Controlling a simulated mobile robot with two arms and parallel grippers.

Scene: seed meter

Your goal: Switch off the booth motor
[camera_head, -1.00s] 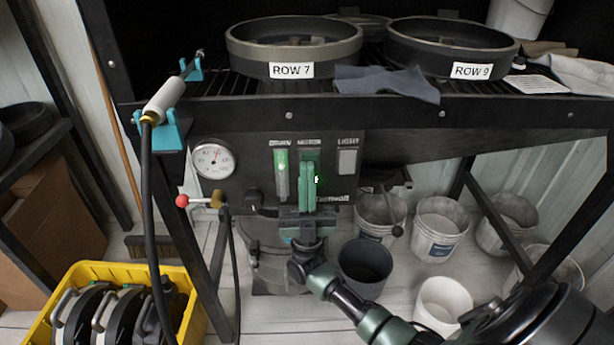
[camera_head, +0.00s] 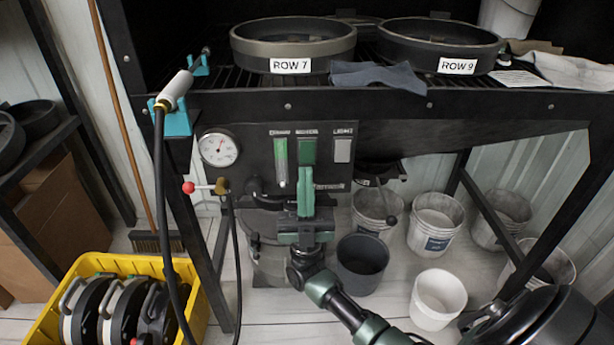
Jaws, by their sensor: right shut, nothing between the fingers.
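The booth's control panel (camera_head: 265,160) is on the front of the black bench. On it, a green rocker switch (camera_head: 307,151) sits under a small, blurred label, between a green-lit vertical tube (camera_head: 281,160) and a pale light switch (camera_head: 343,151). No bright glow shows on the green switch. My right gripper (camera_head: 305,172) points up at the panel with its fingers shut and empty, just below the green switch. Whether the fingertips touch the panel is hard to tell. My left gripper is out of view.
A gauge (camera_head: 219,148) and a red-knobbed valve lever (camera_head: 189,188) lie left of the panel. The bench edge overhangs above, with ROW 7 (camera_head: 293,49) and ROW 9 (camera_head: 440,48) pans on top. Buckets (camera_head: 362,265) stand below; a yellow crate (camera_head: 95,265) is at lower left.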

